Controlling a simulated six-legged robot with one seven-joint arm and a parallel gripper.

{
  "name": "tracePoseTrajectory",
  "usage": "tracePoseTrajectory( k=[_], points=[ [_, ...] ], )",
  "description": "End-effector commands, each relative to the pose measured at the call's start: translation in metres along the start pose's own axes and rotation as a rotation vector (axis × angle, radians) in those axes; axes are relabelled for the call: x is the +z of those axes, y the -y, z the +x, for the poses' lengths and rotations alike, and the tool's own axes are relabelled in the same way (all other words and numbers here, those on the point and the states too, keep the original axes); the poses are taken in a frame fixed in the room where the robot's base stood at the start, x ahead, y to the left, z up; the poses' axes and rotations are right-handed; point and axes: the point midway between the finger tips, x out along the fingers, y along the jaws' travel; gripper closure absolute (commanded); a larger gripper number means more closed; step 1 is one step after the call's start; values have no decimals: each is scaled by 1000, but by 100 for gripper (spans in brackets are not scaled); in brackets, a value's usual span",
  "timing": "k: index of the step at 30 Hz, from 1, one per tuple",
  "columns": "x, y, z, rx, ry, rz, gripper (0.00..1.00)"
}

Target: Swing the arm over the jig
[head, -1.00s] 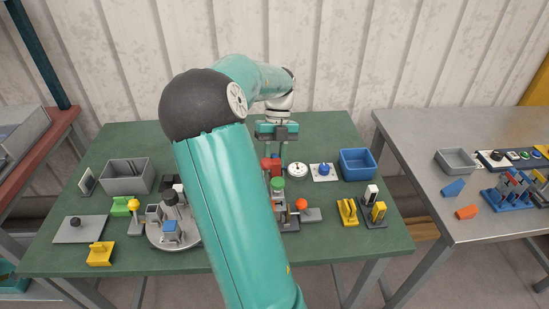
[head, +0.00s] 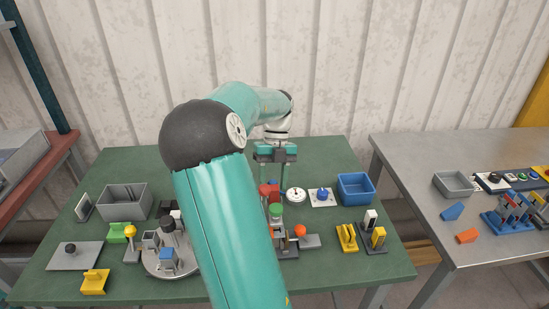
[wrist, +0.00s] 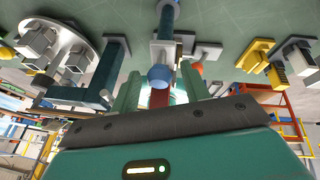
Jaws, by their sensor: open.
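My gripper (head: 271,178) is open and empty, pointing down over the middle of the green table. I see no contact.
A round grey plate (head: 158,268) with upright blocks is left of my arm. A grey bin (head: 125,202) stands at back left and a blue bin (head: 356,189) at back right. Yellow brackets (head: 346,237) stand right. A grey metal table (head: 420,160) adjoins on the right.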

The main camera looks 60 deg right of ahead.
Motion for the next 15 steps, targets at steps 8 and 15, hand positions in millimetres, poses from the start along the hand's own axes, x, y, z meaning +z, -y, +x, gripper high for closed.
tracePoseTrajectory(
  k=[8,15],
  points=[
    [0,1,-57,-3,4,2,54],
    [0,1,-106,-3,3,2,54]
  ],
)
